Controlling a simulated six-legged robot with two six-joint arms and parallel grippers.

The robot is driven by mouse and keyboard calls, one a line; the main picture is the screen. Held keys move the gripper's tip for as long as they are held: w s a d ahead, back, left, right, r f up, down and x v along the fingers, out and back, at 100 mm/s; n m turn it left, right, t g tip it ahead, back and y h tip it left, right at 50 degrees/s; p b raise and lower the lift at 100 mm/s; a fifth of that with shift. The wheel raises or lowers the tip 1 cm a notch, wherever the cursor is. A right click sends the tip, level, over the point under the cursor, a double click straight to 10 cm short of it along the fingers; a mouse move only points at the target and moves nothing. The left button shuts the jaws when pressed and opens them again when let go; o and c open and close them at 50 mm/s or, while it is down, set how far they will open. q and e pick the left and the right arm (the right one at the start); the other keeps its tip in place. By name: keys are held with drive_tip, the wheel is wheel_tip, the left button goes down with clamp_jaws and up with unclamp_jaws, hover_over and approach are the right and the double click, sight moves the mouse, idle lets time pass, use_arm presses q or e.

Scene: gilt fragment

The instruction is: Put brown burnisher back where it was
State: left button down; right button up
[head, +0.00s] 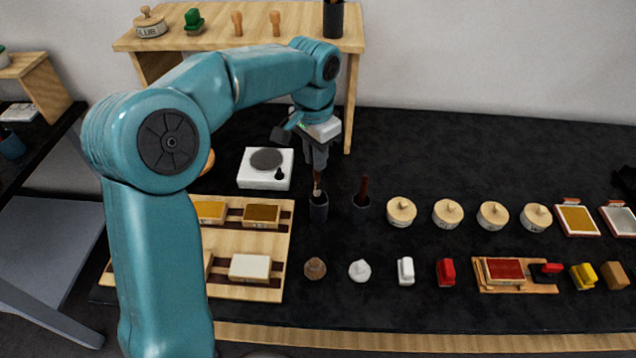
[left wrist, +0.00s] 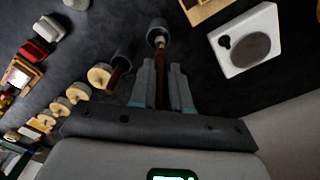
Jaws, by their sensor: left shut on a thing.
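My left gripper (head: 317,167) is shut on a brown-handled tool with a pale end, which looks like the brown burnisher (head: 317,185). It hangs upright at the mouth of a dark cup (head: 319,208). In the left wrist view the burnisher (left wrist: 160,58) runs from between the fingers to that cup (left wrist: 157,31); how deep it reaches inside is hidden. Another dark cup (head: 361,208) stands just right, holding a reddish-brown handled tool (head: 364,187), also visible in the left wrist view (left wrist: 115,77). My right gripper is not in view.
A white box with a grey disc (head: 252,181) stands left of the cups. A wooden tray (head: 285,245) with ink pads lies in front of it. Several lidded round pots (head: 401,212) line up rightward. A wooden shelf (head: 345,40) stands behind. Small stampers (head: 405,270) line the front.

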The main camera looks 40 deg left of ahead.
sight(319, 182)
use_arm(q)
drive_tip(key=f, duration=0.4)
drive_tip(key=shift+w+d, duration=0.2)
drive_tip(key=shift+w, duration=0.05)
wheel_tip(319, 182, down, 4)
drive_tip(key=shift+s+a+r, duration=0.1)
drive_tip(key=shift+s+r, duration=0.05)
drive_tip(key=shift+r, duration=0.05)
drive_tip(key=shift+w+f, duration=0.25)
drive_tip(key=shift+f, duration=0.1)
drive_tip(key=shift+s, duration=0.2)
drive_tip(key=c, duration=1.1)
unclamp_jaws()
drive_tip(key=shift+w+f, duration=0.15)
